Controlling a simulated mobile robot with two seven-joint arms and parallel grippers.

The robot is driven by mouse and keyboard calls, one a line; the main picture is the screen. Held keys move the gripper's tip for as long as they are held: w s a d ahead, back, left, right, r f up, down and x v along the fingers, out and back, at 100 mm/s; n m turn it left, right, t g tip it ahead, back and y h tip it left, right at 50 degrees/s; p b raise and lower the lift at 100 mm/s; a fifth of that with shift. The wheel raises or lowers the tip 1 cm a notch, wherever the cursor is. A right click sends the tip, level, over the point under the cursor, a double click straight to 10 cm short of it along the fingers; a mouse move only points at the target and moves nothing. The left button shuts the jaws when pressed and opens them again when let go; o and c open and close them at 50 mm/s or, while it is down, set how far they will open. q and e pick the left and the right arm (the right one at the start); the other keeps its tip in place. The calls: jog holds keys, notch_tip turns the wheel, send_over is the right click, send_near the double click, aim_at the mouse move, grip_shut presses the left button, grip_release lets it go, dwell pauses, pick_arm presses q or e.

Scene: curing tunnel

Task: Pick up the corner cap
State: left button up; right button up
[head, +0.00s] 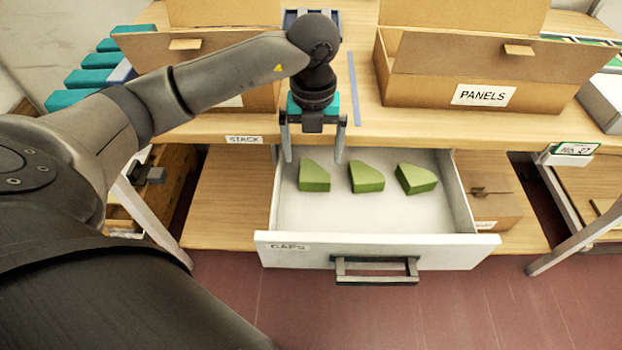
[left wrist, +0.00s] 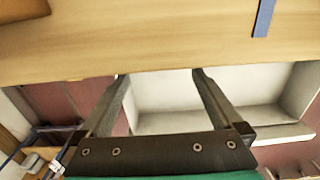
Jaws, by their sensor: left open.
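Three green corner caps lie apart on the floor of the open white drawer (head: 340,215) labelled CAPS: a left one (head: 314,178), a middle one (head: 366,178) and a right one (head: 416,179). My left gripper (head: 314,158) is open and empty, its fingers pointing down at the drawer's back edge, just behind the left cap in the picture. Its height above the cap is hard to tell. In the left wrist view the open fingers (left wrist: 160,76) show against the table edge and the white drawer (left wrist: 165,97); no cap shows there. My right gripper is not in view.
The wooden tabletop (head: 425,125) overhangs the drawer's back, close to my left gripper. A cardboard box labelled PANELS (head: 430,90) stands on it at right, another box (head: 240,95) at left behind my arm. A blue strip (head: 354,90) lies between them.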

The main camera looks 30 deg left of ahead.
aim_at(315, 179)
pick_arm(q)
jog(key=shift+d+f+b, duration=0.15)
jog(key=shift+f+b, duration=0.25)
jog(key=shift+f, duration=0.7)
jog(key=shift+d+f+b, duration=0.1)
jog(key=shift+f+b, duration=0.25)
jog(key=shift+f, duration=0.75)
jog(key=shift+f+b, duration=0.4)
jog(key=shift+f, duration=0.85)
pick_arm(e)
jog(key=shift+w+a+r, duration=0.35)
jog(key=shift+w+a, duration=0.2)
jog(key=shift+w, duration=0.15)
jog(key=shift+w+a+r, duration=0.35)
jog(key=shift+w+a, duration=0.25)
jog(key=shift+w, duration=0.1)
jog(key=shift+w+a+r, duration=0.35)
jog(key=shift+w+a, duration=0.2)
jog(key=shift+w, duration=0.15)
pick_arm(q)
jog(key=c, duration=1.2)
